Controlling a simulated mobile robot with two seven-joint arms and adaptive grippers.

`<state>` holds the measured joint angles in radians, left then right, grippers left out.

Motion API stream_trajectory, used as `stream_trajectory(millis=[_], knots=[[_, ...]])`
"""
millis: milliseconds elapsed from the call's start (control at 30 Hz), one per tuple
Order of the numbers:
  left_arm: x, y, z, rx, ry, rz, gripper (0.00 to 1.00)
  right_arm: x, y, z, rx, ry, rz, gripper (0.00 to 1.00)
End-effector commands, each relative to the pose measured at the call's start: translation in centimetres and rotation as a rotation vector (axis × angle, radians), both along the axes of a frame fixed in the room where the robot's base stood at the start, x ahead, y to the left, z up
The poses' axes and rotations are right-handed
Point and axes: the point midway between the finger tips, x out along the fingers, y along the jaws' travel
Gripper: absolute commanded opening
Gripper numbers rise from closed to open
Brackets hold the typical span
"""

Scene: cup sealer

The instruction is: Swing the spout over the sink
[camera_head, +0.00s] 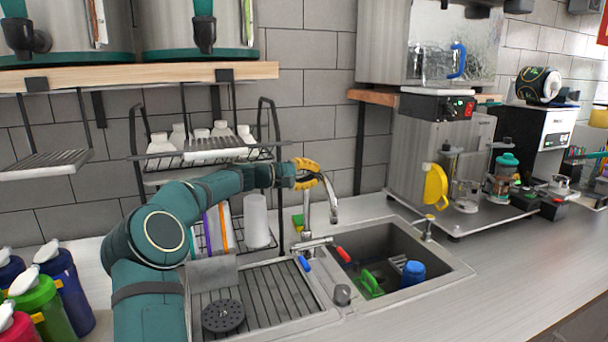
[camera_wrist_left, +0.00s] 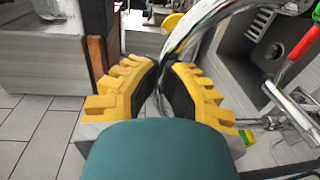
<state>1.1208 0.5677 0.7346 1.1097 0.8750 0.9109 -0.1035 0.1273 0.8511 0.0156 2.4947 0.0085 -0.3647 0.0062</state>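The sink (camera_head: 405,295) is a grey basin set in the counter, with a drainboard on its left. The chrome spout (camera_head: 331,197) rises behind the basin, arches and points down near its back left edge. My left gripper (camera_head: 318,173) reaches in from the left at the upper part of the spout. In the left wrist view, its yellow fingers (camera_wrist_left: 163,75) stand close together on either side of the chrome spout (camera_wrist_left: 190,35), appearing shut on it; the contact is partly hidden. The sink basin also shows there at the upper right (camera_wrist_left: 238,55). My right gripper is not in view.
A blue cup (camera_head: 413,273) and a green brush (camera_head: 371,284) lie in the basin. A wire rack (camera_head: 272,140) with white bottles stands behind my left arm. The cup sealer (camera_head: 425,150) stands right of the sink. The front right counter is clear.

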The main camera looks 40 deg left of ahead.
Motion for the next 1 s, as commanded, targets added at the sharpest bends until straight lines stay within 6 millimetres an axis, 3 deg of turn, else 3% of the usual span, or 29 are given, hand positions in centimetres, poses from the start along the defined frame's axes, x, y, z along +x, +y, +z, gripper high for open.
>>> stream_trajectory(millis=[433, 1000], knots=[[0.1, -0.1, -0.1, 0.001, 0.000, 0.007, 0.00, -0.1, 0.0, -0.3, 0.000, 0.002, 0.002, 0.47], [1.4, -1.2, -0.3, 0.002, -0.001, 0.134, 0.00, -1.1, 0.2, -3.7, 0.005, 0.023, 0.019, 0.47]])
